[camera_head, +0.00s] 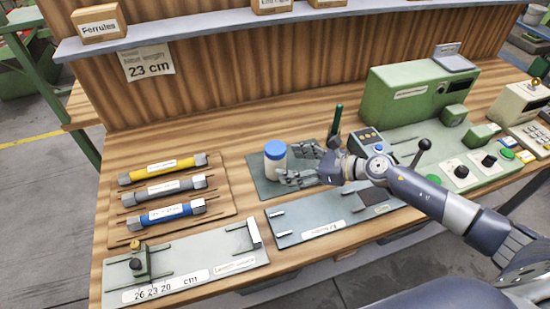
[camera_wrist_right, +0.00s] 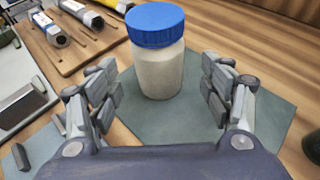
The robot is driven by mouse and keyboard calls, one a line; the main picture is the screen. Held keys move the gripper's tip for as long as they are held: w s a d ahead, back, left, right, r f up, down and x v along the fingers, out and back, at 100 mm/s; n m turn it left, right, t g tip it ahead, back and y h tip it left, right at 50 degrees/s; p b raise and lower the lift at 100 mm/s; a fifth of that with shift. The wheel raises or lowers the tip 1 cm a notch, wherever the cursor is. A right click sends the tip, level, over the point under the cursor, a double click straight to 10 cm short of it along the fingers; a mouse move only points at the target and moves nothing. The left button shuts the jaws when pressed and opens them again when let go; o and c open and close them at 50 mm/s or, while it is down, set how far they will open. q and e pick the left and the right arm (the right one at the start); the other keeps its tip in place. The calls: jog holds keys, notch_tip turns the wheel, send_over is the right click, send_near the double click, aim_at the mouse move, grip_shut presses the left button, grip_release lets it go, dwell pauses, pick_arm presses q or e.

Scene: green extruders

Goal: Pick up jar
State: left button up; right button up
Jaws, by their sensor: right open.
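The jar (camera_head: 275,160) has a white body and a blue lid and stands upright on a dark grey-green mat (camera_head: 262,184) on the wooden bench. My right gripper (camera_head: 296,166) is open just to the right of the jar in the head view. In the right wrist view the jar (camera_wrist_right: 157,60) stands ahead, centred between the two spread fingers of the right gripper (camera_wrist_right: 162,92). A gap shows between the jar and each finger, and the fingers hold nothing. My left gripper is not in view.
Left of the jar, yellow, grey and blue tubes (camera_head: 170,188) lie on a wooden board. A measuring plate (camera_head: 190,270) and a grey plate (camera_head: 315,217) lie along the front edge. A green machine (camera_head: 405,95) stands right, with a dark green upright handle (camera_head: 337,120) behind my gripper.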

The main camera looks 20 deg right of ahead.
aim_at(274, 164)
jog(key=shift+w+a+f, duration=0.1)
jog(key=shift+w+a, duration=0.15)
jog(key=shift+a, duration=0.15)
jog(key=shift+w+a+f, duration=0.1)
jog(key=shift+w+f, duration=0.1)
jog(key=p+x, duration=0.1)
jog(key=x, duration=0.3)
jog(key=shift+a+f+p, duration=0.2)
jog(key=shift+f+p, duration=0.1)
jog(key=shift+p, duration=0.1)
jog(key=shift+w+a+f, duration=0.15)
jog(key=shift+w, duration=0.1)
jog(key=shift+f, duration=0.1)
jog(key=c, duration=0.9)
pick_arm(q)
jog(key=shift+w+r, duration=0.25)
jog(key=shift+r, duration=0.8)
pick_arm(e)
jog(key=c, duration=0.5)
jog(key=shift+c, duration=0.2)
